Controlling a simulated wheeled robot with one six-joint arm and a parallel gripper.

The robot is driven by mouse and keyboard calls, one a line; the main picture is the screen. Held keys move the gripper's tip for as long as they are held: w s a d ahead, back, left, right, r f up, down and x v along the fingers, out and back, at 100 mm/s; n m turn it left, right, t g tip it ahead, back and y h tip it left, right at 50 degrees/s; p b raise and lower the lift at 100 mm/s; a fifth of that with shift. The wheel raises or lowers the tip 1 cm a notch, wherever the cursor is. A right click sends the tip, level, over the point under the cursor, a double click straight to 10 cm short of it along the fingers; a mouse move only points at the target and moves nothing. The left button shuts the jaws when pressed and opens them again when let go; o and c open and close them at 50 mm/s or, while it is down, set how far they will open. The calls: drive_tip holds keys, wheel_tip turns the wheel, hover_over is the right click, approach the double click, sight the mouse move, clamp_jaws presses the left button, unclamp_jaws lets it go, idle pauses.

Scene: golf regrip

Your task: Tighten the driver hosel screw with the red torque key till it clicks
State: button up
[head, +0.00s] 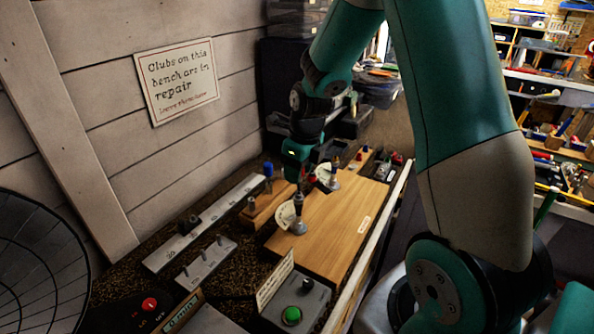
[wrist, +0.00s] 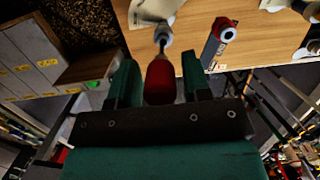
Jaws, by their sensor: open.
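My gripper (wrist: 160,75) is open, with one finger on either side of a red handle (wrist: 160,82), which looks like the torque key. Small gaps show between the handle and both fingers. Beyond the handle is a grey metal fitting (wrist: 163,34) beside a pale card; whether the key is seated in it cannot be told. In the head view my gripper (head: 300,160) points down over the wooden board (head: 335,240). Below it a metal post (head: 298,222) stands by a white dial card (head: 286,214). The screw itself is hidden.
A dark cylinder with a red ring (wrist: 220,40) is close to the right finger. A second dial post (head: 333,180) stands farther back. Grey pegged strips (head: 205,262) lie left. A green-button box (head: 292,315) is in front. The board's near right part is clear.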

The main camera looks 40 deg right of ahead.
drive_tip(key=n+p, duration=0.1)
drive_tip(key=n, duration=0.1)
drive_tip(key=shift+r+n, duration=0.1)
drive_tip(key=shift+n, duration=0.3)
drive_tip(key=n, duration=0.2)
drive_tip(key=shift+n+y, duration=0.3)
drive_tip(key=shift+y, duration=0.1)
drive_tip(key=n+p, duration=0.1)
drive_tip(key=n, duration=0.2)
drive_tip(key=shift+g, duration=0.4)
drive_tip(key=n+p, duration=0.1)
drive_tip(key=n, duration=0.4)
drive_tip(key=shift+g+p, duration=0.35)
drive_tip(key=shift+g, duration=0.05)
drive_tip(key=n, duration=0.3)
clamp_jaws()
drive_tip(key=m+p, duration=0.1)
drive_tip(key=m, duration=0.2)
drive_tip(key=shift+m, duration=1.2)
